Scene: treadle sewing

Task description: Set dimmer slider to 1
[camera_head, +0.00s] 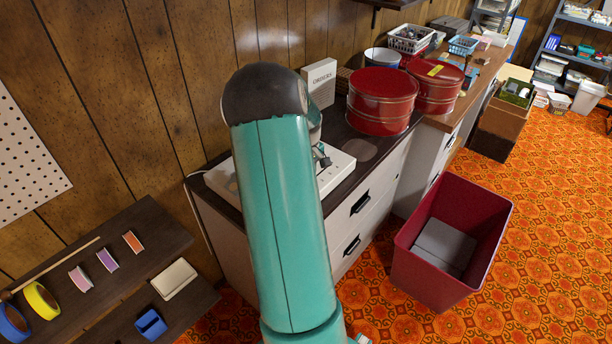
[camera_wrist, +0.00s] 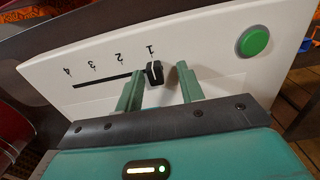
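The dimmer slider is a small black knob (camera_wrist: 154,73) on a white panel (camera_wrist: 200,45), in a dark slot with marks 1 to 4. In the wrist view the knob stands at the slot's right end, by the mark 1. My gripper (camera_wrist: 160,69) is open with its two green fingers on either side of the knob. The left finger is close to the knob; a gap shows on the right. I cannot tell whether either finger touches it. In the head view the white panel (camera_head: 338,166) lies on the cabinet top, largely hidden behind my arm.
A green button (camera_wrist: 254,41) sits on the panel, right of the slider. Red round tins (camera_head: 382,100) and a white box (camera_head: 320,82) stand behind the panel. A dark red bin (camera_head: 452,240) stands on the floor at right. Shelves with spools (camera_head: 107,260) are at left.

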